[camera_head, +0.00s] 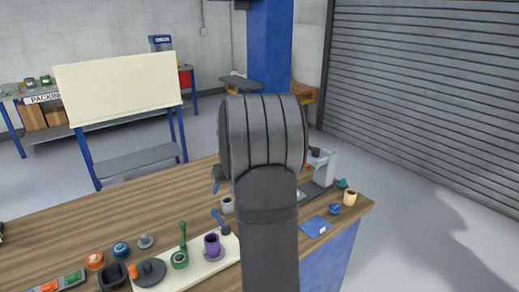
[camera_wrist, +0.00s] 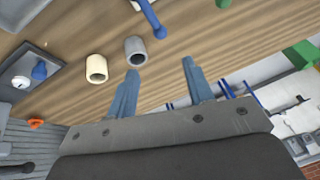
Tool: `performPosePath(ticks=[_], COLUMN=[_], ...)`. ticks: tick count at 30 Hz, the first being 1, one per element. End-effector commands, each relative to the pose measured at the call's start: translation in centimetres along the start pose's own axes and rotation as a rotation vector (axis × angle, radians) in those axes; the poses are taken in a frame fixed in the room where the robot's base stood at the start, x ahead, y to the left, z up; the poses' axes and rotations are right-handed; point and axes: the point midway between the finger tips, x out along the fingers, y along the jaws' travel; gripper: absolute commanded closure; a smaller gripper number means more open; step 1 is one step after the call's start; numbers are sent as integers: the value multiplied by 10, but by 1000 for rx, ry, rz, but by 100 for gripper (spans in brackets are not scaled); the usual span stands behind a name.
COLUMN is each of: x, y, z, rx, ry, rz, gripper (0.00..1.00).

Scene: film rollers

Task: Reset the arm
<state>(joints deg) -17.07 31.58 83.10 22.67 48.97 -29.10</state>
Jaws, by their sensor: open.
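My gripper (camera_wrist: 160,68) shows two blue fingers set apart in the wrist view, with nothing between them. Beyond the fingertips are a grey hollow roller (camera_wrist: 135,48) and a cream hollow roller (camera_wrist: 96,68) on the wooden table (camera_wrist: 200,40). In the head view my dark grey arm rises through the middle of the picture and hides most of the gripper and part of the table. A grey roller (camera_head: 227,206) stands just left of the arm there.
A pale tray (camera_head: 206,271) on the table holds a purple cup (camera_head: 212,246) and a green piece (camera_head: 180,260). Several small parts lie at the left. A blue plate (camera_head: 316,227) and a tan cylinder (camera_head: 350,198) sit near the right edge. A whiteboard (camera_head: 120,88) stands behind.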

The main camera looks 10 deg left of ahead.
Motion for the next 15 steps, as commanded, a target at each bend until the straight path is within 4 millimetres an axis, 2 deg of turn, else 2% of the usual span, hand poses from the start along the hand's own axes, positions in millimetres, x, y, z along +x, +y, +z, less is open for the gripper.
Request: performPosePath(ticks=[15], x=[97], y=[0], z=[1], rx=[0], ry=[-3], rz=[-1], gripper=[53])
